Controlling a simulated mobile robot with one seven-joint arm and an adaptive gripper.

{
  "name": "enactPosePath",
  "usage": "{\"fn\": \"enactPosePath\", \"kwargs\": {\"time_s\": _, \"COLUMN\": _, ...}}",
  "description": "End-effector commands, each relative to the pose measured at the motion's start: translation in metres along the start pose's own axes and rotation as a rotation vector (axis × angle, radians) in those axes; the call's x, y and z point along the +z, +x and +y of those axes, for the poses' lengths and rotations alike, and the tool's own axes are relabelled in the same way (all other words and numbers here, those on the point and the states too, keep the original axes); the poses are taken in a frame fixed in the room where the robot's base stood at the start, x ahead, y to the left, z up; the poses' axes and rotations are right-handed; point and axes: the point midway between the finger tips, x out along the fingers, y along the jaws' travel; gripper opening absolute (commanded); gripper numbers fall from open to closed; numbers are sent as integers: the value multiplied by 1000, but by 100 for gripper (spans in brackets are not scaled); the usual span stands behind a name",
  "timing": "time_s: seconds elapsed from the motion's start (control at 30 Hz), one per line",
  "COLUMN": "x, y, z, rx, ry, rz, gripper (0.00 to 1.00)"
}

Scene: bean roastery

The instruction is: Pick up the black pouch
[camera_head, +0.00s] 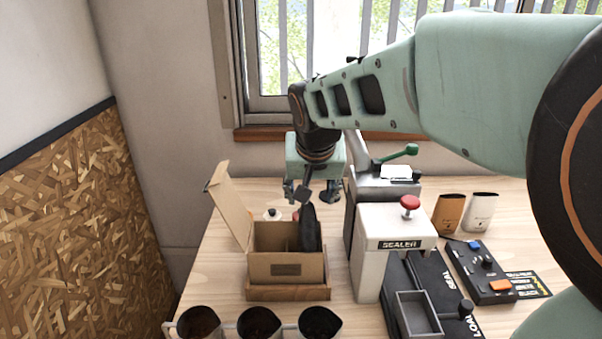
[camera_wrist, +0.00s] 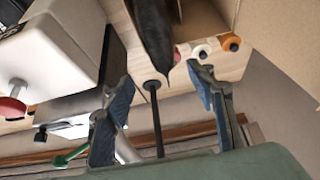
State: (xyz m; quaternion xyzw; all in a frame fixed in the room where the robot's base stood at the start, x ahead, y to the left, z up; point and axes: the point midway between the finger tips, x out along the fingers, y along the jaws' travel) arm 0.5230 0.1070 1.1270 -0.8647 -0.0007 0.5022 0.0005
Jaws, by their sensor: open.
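The black pouch (camera_head: 308,228) stands upright in the right side of an open cardboard box (camera_head: 285,267), its top rising above the box wall. My gripper (camera_head: 312,193) is open and empty, above and behind the box near the pouch. In the wrist view the pouch (camera_wrist: 155,35) hangs into the picture from the top, ahead of the open fingers (camera_wrist: 165,95) and roughly between them. The fingers are apart from the pouch. The pouch's lower part is hidden by the box's front wall in the head view.
A white sealer (camera_head: 385,245) with a red knob stands close to the right of the box. Several cups (camera_head: 258,322) line the front edge. Brown and white pouches (camera_head: 449,213) and a control box (camera_head: 485,272) are at right. The raised box flap (camera_head: 229,205) is at left.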

Motion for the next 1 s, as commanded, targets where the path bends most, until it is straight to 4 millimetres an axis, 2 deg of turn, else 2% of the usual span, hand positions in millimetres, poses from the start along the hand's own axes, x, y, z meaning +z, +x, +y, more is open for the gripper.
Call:
{"fn": "enactPosePath", "kwargs": {"time_s": 0.03, "x": 2, "y": 11, "z": 0, "rx": 1, "ry": 0, "rz": -2, "gripper": 51}}
{"fn": "enactPosePath", "kwargs": {"time_s": 0.2, "x": 2, "y": 39, "z": 0, "rx": 1, "ry": -2, "rz": -1, "gripper": 51}}
{"fn": "enactPosePath", "kwargs": {"time_s": 0.47, "x": 0, "y": 59, "z": -2, "rx": 0, "ry": -3, "rz": 1, "gripper": 51}}
{"fn": "enactPosePath", "kwargs": {"time_s": 0.7, "x": 0, "y": 96, "z": -6, "rx": 1, "ry": -3, "rz": 0, "gripper": 51}}
{"fn": "enactPosePath", "kwargs": {"time_s": 1.0, "x": -3, "y": 100, "z": -7, "rx": 0, "ry": -3, "rz": 4, "gripper": 50}}
